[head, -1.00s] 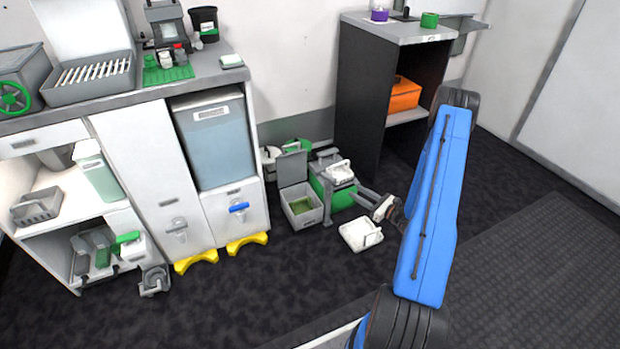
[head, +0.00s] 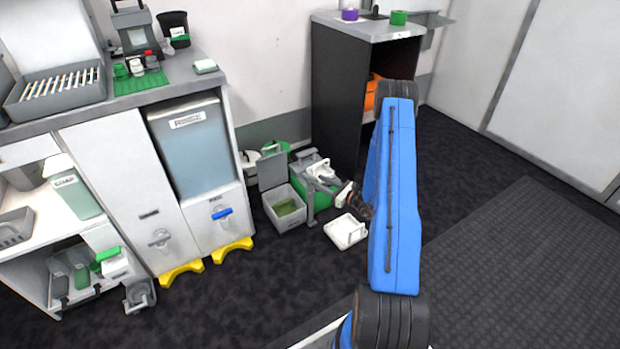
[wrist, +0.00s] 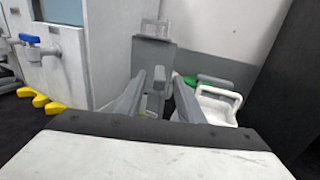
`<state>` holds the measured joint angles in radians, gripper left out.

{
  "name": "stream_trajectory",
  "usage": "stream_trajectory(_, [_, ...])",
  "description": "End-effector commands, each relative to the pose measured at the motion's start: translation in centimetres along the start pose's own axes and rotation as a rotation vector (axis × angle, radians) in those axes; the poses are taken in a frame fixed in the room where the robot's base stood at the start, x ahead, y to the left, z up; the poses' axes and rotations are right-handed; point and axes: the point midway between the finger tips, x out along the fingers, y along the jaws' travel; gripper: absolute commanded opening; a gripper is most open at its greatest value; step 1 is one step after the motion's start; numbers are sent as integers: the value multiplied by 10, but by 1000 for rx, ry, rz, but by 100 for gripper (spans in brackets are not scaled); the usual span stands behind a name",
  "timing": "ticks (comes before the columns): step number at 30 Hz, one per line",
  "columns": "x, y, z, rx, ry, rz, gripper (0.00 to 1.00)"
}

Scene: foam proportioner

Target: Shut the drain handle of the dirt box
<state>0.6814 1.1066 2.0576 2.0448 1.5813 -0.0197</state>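A grey box (head: 285,212) with a raised lid (head: 272,170) and green inside stands on the floor. It may be the dirt box; no label is readable. The raised grey panel also shows ahead in the wrist view (wrist: 155,60). My gripper (head: 312,203) is at the box's right side, with its fingers pointing toward it. In the wrist view my gripper (wrist: 160,98) has its two grey fingers apart. A small grey upright piece (wrist: 155,102) shows between them, possibly the drain handle; I cannot tell whether they touch it.
A green machine (head: 318,178) with white and grey parts stands close behind my gripper. A white tray (head: 346,231) lies on the floor in front. The cabinet at left has a blue-handled tap (head: 222,213) and yellow feet (head: 232,250). Open floor lies in front.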

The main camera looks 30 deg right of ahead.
Motion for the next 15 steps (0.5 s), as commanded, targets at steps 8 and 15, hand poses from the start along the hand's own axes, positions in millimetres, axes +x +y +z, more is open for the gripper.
stream_trajectory(8, [44, 1, 0, -2, 0, 2, 34])
stream_trajectory(15, [61, 0, 0, -1, 0, 1, 34])
